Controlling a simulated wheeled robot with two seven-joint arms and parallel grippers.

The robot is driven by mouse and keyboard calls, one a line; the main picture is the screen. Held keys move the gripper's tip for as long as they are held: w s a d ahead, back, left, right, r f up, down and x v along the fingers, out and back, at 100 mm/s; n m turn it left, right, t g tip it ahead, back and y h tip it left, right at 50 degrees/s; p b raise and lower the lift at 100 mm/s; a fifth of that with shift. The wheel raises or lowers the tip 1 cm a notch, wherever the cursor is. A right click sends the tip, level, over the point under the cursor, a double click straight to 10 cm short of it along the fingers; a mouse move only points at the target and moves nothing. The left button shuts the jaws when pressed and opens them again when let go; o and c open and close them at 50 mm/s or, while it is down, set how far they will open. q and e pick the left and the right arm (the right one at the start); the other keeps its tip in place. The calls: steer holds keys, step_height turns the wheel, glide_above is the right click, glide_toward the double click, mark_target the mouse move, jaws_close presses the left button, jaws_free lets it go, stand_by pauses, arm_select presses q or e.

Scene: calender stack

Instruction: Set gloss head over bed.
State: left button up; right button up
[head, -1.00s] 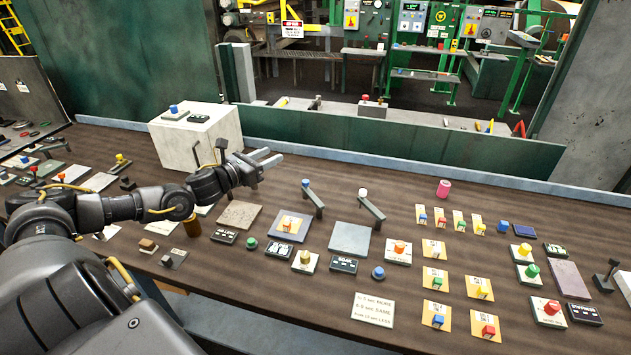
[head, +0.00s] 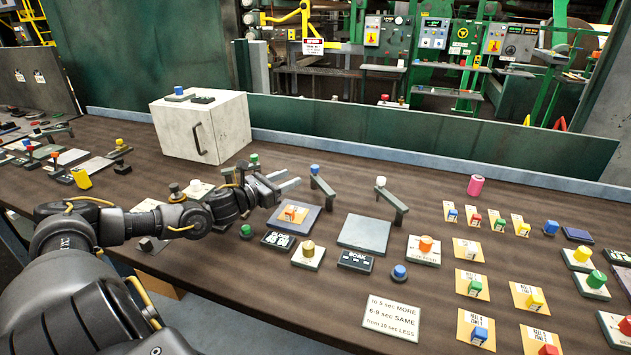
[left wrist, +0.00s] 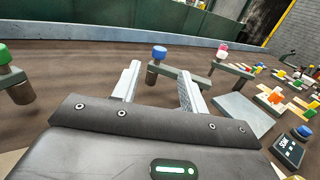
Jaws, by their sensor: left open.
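A swing arm with a blue knob (head: 315,170) stands behind a dark square plate (head: 312,228) that bears an orange-and-cream sample (head: 293,215). I take these as the gloss head and bed; a dark display (head: 279,240) reading roughly GLOSS sits in front. The arm's bar slants toward the right front, beside the sample rather than over it. My left gripper (head: 290,185) is open and empty, just left of the blue-knobbed arm. In the left wrist view, the blue knob (left wrist: 160,51) shows beyond and between the fingertips (left wrist: 160,78), apparently untouched. The plate is hidden there.
A similar white-knobbed arm (head: 381,183) stands right, behind a bare grey plate (head: 364,232). A green-knobbed post (head: 254,159) is close behind my gripper. A white box (head: 205,125) stands at back left. Buttons and sample cards fill the right; clear table lies behind the arms.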

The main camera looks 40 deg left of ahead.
mark_target(312, 168)
arm_select(q)
steer(key=shift+w+r, duration=0.15)
steer(key=shift+w, duration=0.3)
steer(key=w, duration=0.2)
steer(key=w+d+p, duration=0.1)
steer(key=w, duration=0.2)
steer(key=w+p, duration=0.1)
steer(key=w, duration=0.2)
steer(key=shift+w+d, duration=0.2)
steer(key=shift+w, duration=0.05)
steer(key=shift+w+d, duration=0.15)
steer(key=shift+w, duration=0.45)
arm_select(e)
steer(key=shift+s+a+r, duration=0.6)
steer(key=shift+s+r, duration=0.3)
arm_select(q)
steer(key=shift+c, duration=0.2)
jaws_close()
arm_select(e)
steer(key=shift+w+d, duration=0.1)
steer(key=shift+w, duration=0.05)
